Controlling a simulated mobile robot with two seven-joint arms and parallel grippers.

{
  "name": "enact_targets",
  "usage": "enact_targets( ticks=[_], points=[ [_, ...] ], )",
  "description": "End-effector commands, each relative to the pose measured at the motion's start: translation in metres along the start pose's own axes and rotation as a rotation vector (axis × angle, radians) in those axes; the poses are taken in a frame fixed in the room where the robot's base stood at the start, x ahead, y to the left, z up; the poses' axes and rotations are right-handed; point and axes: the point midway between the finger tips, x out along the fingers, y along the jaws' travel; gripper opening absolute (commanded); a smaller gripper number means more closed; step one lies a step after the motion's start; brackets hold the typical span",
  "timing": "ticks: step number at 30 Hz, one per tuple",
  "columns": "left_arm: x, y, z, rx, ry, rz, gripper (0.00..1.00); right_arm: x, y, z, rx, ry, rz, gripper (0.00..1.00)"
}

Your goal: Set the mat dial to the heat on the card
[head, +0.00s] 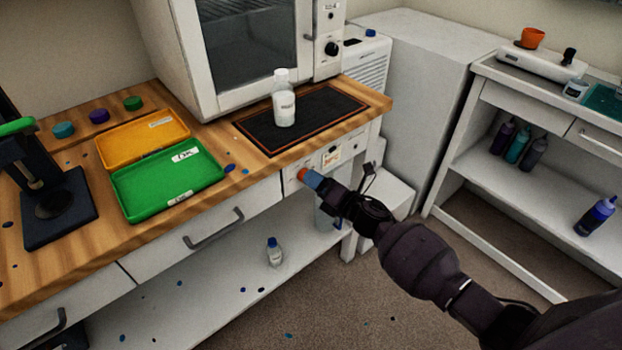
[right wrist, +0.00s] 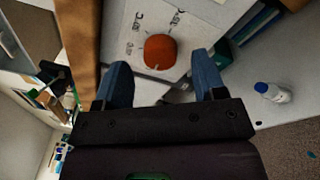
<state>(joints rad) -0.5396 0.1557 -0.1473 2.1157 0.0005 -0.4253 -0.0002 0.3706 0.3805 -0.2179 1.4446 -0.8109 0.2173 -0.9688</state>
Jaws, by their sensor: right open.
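The orange-red mat dial (head: 302,174) sits on the white front panel below the bench top. In the right wrist view the dial (right wrist: 160,51) shows close, with temperature marks in °C printed around it, too blurred to read surely. My right gripper (head: 313,180) is open in front of the dial. In the right wrist view its blue fingers (right wrist: 160,66) stand apart on either side of the dial, with gaps. The black mat (head: 258,137) with an orange border lies on the bench above. A small card (head: 331,156) is on the panel right of the dial; its text is unreadable. My left gripper is not in view.
A white-capped bottle (head: 284,100) stands on the mat. Green (head: 130,207) and orange (head: 120,146) trays lie to the left on the bench. A drawer handle (head: 214,232) juts out left of the dial. A blue-capped bottle (head: 274,252) stands on the shelf below.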

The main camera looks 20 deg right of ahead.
Motion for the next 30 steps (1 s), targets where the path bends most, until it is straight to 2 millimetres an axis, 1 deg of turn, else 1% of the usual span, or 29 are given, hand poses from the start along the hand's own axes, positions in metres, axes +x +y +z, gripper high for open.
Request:
enact_targets(
  ticks=[1,6,16,17,21,26,27,30],
  points=[
    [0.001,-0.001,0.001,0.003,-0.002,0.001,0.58,0.006,-0.001,-0.001,0.001,0.001,0.000,0.64],
    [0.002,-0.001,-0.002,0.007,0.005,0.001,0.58,0.018,-0.001,-0.001,0.001,0.000,0.000,0.64],
    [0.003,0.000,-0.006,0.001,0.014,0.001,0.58,0.021,0.000,0.000,0.001,0.000,0.000,0.64],
    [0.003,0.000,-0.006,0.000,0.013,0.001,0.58,0.021,0.000,0.000,0.001,0.000,0.000,0.63],
    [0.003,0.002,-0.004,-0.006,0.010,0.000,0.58,0.021,0.000,0.000,0.001,0.000,0.000,0.41],
    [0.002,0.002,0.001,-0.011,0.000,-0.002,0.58,0.021,0.000,0.000,0.001,0.000,0.000,0.17],
    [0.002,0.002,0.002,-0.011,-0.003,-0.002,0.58,0.021,0.000,0.000,0.001,0.000,0.000,0.15],
    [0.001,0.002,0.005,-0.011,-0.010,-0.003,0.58,0.021,0.000,0.000,0.004,0.000,0.001,0.15]
  ],
)
